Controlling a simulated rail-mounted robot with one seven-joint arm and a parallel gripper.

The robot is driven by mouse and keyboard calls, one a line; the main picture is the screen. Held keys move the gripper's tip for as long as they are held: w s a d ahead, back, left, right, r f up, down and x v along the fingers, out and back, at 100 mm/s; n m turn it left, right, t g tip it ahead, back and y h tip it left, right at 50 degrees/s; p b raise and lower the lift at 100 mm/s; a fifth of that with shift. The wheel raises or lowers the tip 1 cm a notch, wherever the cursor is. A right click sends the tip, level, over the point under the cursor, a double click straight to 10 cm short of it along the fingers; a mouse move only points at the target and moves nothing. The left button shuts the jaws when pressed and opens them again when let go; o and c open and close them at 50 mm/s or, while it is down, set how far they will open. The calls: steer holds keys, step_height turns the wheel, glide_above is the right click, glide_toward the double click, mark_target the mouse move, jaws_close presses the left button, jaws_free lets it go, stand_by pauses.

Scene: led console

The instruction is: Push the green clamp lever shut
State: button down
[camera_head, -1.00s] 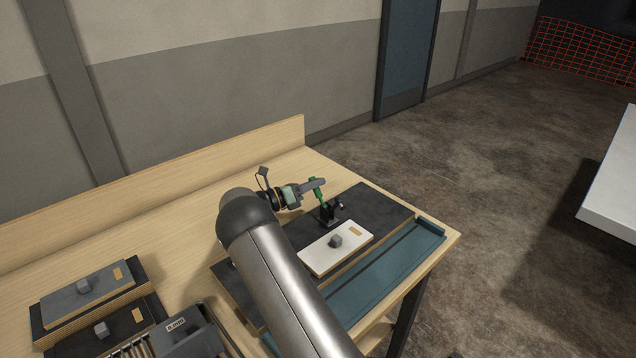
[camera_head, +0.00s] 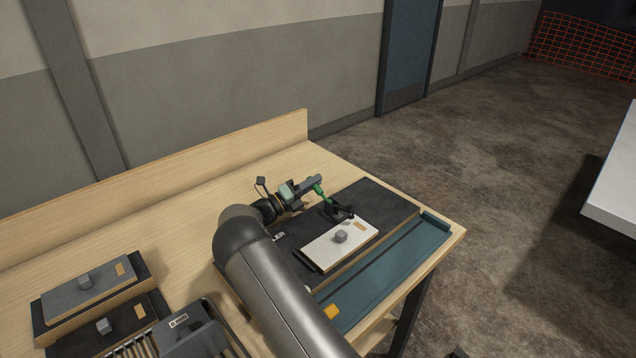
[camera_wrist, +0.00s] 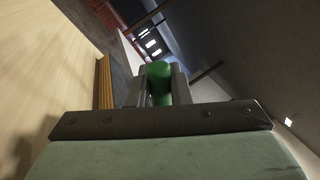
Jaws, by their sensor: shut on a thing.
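The green clamp lever (camera_head: 319,191) stands on a small black clamp (camera_head: 339,209) at the back of the dark base board, leaning toward the back left. My gripper (camera_head: 313,182) is shut on the lever's upper end. In the wrist view the rounded green lever end (camera_wrist: 160,80) sits between the two fingers of my gripper (camera_wrist: 158,90). The clamp's black arm reaches over the back edge of a white plate (camera_head: 322,250). I cannot tell whether it touches the plate. The lower lever is partly hidden behind the fingers.
A teal rail (camera_head: 385,276) with an orange piece (camera_head: 331,312) runs along the front. Grey and dark boards with knobs (camera_head: 88,289) and a labelled grey box (camera_head: 190,333) stand at left. A wooden ledge (camera_head: 200,155) backs the table. My arm hides part of the board.

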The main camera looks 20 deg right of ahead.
steer(key=c, duration=1.6)
jaws_free()
steer(key=shift+a+f+b, duration=0.2)
steer(key=shift+a+b, duration=0.15)
steer(key=shift+a, duration=0.05)
steer(key=a+b, duration=0.1)
steer(key=a, duration=0.3)
steer(key=s+a+b, duration=0.1)
steer(key=a, duration=0.3)
steer(key=s+a, duration=0.1)
steer(key=a, duration=0.3)
steer(key=shift+s+a+b, duration=0.1)
steer(key=shift+s+b, duration=0.15)
steer(key=shift+b, duration=0.15)
